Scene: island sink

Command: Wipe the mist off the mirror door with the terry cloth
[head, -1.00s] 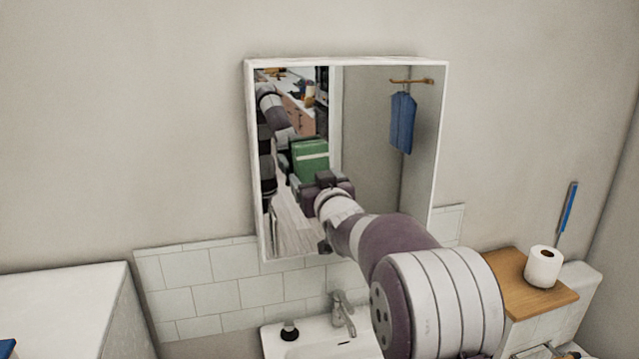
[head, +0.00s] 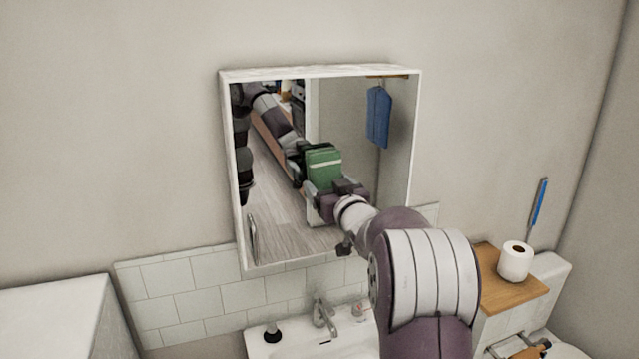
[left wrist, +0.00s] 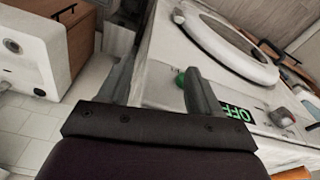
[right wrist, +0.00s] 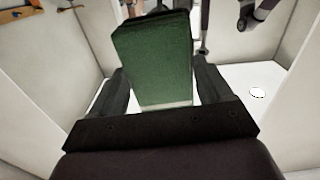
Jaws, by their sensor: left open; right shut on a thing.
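The mirror door (head: 345,115) hangs on the wall above the basin, in a white frame. I cannot make out mist apart from its reflections. My right gripper (head: 328,190) is in front of its lower middle, shut on the folded green terry cloth (head: 322,163), which also shows between the fingers in the right wrist view (right wrist: 155,60). The cloth and its reflection overlap, so I cannot tell whether it touches the glass. My left gripper (left wrist: 158,85) is open and empty in the left wrist view, above a white surface; it is outside the direct head view.
Below the mirror are white tiles (head: 205,295) and a basin with a tap (head: 324,315). A toilet roll (head: 516,261) stands on a wooden shelf (head: 500,285) at right. A white cabinet (head: 50,310) is at left. A blue towel (head: 378,117) shows reflected in the mirror.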

